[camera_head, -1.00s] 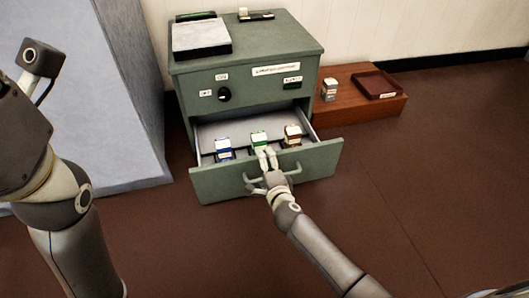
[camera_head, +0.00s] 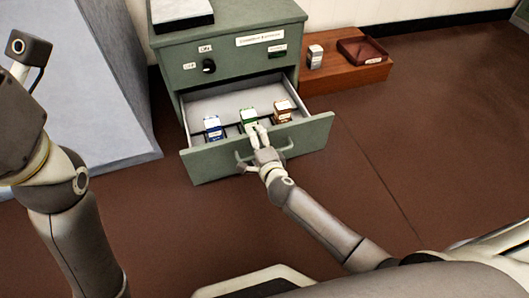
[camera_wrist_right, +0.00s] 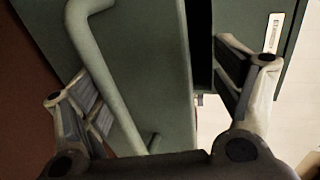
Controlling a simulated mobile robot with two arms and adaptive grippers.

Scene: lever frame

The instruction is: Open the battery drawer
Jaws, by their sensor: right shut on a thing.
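The battery drawer (camera_head: 200,165) of the green cabinet (camera_head: 230,30) stands pulled out, with its inside open to view. A blue box (camera_head: 213,128), a green box (camera_head: 249,118) and an orange-brown box (camera_head: 283,111) stand in it near the front. My right gripper (camera_head: 261,135) is at the middle of the drawer front, by its bar handle (camera_head: 285,146).
A dial (camera_head: 208,66) and labels are on the cabinet face. A low wooden platform (camera_head: 345,75) at the right holds a small box (camera_head: 314,56) and a brown tray (camera_head: 363,50). A grey sloped block (camera_head: 105,90) stands at the left. The floor right of the drawer is clear.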

